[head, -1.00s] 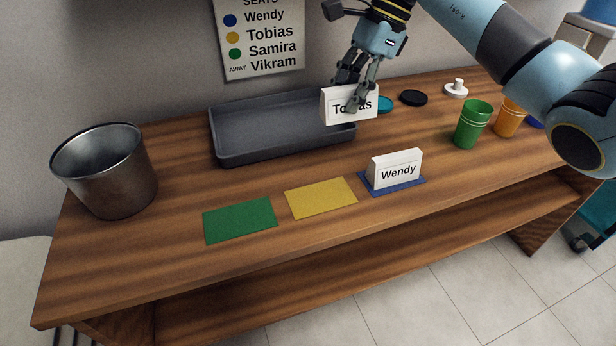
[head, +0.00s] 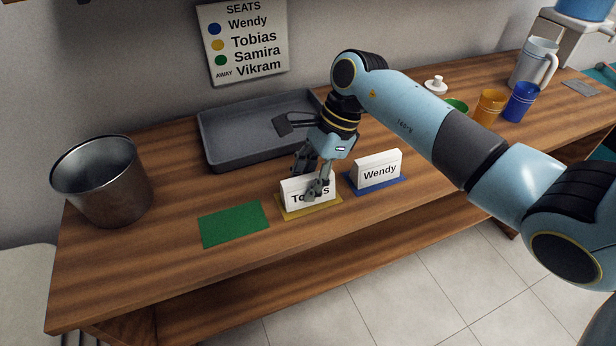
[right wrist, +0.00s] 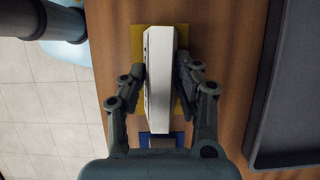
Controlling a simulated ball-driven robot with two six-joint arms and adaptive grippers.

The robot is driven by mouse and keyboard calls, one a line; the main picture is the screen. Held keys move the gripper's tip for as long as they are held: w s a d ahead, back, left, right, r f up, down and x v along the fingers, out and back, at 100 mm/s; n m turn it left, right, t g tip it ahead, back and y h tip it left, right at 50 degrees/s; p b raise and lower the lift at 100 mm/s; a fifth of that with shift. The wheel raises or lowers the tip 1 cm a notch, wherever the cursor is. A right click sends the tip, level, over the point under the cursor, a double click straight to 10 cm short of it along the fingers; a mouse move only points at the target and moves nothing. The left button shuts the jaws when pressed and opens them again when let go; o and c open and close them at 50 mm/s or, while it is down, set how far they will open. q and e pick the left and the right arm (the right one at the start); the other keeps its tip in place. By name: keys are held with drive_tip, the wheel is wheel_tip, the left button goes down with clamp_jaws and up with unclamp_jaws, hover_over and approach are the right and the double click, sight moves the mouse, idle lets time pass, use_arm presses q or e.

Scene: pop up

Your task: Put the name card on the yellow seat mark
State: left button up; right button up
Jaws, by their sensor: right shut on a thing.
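The white name card (head: 294,188) reads "Tobias", with its middle letters hidden by a finger. It stands upright over the yellow seat mark (head: 322,210). My right gripper (head: 315,183) is shut on the card from above. In the right wrist view the card (right wrist: 159,80) lies between the fingers of my right gripper (right wrist: 165,85), with the yellow mark (right wrist: 137,45) showing on both sides of it. Whether the card's bottom touches the mark is hard to tell. My left gripper is not in view.
The Wendy card (head: 378,170) stands on the blue mark (head: 398,184) just to the right. A bare green mark (head: 234,224) lies to the left. A grey tray (head: 215,152) is behind, and a metal bin (head: 104,185) stands at far left. A seat list (head: 243,45) hangs on the wall.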

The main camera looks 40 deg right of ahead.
drive_tip(key=shift+f, duration=0.1)
drive_tip(key=o, duration=0.8)
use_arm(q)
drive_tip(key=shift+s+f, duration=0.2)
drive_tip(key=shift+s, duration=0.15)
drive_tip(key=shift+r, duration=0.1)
use_arm(e)
drive_tip(key=shift+d+r, duration=0.15)
drive_tip(key=shift+r, duration=0.2)
use_arm(q)
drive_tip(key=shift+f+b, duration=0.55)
drive_tip(key=shift+b, duration=0.05)
use_arm(e)
drive_tip(key=v, duration=1.1)
drive_tip(key=shift+s+r, duration=0.1)
drive_tip(key=shift+r, duration=0.15)
